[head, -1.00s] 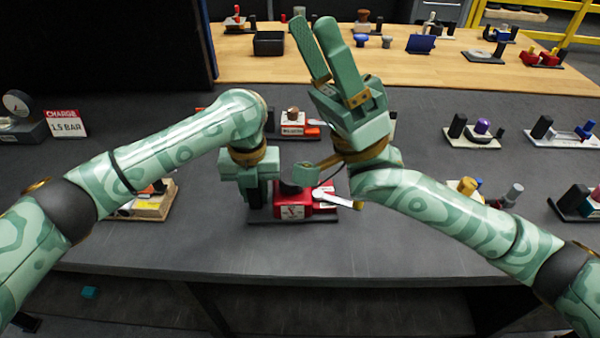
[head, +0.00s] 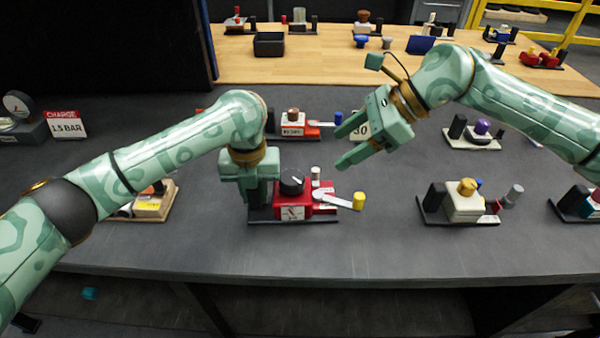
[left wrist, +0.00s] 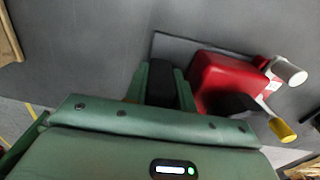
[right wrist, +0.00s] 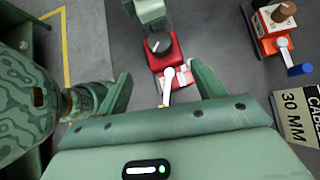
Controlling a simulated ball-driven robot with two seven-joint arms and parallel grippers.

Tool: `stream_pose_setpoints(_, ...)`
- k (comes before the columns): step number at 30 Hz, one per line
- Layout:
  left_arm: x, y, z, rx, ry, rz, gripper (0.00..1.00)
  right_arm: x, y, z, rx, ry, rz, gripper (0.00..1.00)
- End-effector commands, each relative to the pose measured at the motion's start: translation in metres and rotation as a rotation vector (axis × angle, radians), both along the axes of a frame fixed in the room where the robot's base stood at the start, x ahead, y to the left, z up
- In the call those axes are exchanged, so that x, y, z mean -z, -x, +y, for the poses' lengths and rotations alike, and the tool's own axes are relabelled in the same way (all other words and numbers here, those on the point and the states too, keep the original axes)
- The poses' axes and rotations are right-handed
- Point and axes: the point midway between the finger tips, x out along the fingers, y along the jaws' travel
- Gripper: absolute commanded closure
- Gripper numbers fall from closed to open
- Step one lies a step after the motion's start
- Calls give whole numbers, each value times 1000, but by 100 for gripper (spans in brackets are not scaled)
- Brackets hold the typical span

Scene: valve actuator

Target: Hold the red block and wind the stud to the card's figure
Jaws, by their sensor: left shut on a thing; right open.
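The red block (head: 323,208) sits on a dark base on the table, with a black knob (head: 292,181), a short pale post (head: 315,173) and a white-marked dial label (head: 292,212) on its front. A white crank arm with a yellow end (head: 359,200) sticks out to the right. My left gripper (head: 256,196) is shut on the black upright (left wrist: 161,84) beside the block's left end. My right gripper (head: 343,148) is open and empty, above and right of the block; its wrist view shows the block and crank between the fingers. A card (head: 66,124) reads "CHARGE 1.5 BAR".
A gauge (head: 17,104) stands by the card. A similar orange-and-white unit (head: 293,124) is behind the block, beside a card (right wrist: 296,112) reading 30 MM. A cream unit with a yellow knob (head: 466,205) stands right. The table front is clear.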

Motion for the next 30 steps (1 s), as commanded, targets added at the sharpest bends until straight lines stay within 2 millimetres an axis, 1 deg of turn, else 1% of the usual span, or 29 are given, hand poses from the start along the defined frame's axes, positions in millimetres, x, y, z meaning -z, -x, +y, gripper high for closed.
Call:
stream_pose_setpoints(1, 6, 2, 1, -1, -5, 9, 100, 4, 0, 3, -13, 0, -9, 32)
stream_pose_setpoints(5, 6, 2, 1, -1, -5, 9, 100, 16, 0, 16, -23, -1, -16, 32)
stream_pose_setpoints(12, 6, 2, 1, -1, -5, 9, 100, 54, 0, 54, -22, -3, -12, 32)
stream_pose_setpoints(18, 6, 2, 1, -1, -5, 9, 100, 77, -1, 77, -20, -3, -14, 32)
stream_pose_setpoints(23, 6, 2, 1, -1, -5, 9, 100, 84, -1, 85, -19, -4, -14, 32)
stream_pose_setpoints(30, 6, 2, 1, -1, -5, 9, 100, 85, -1, 85, -18, -4, -14, 32)
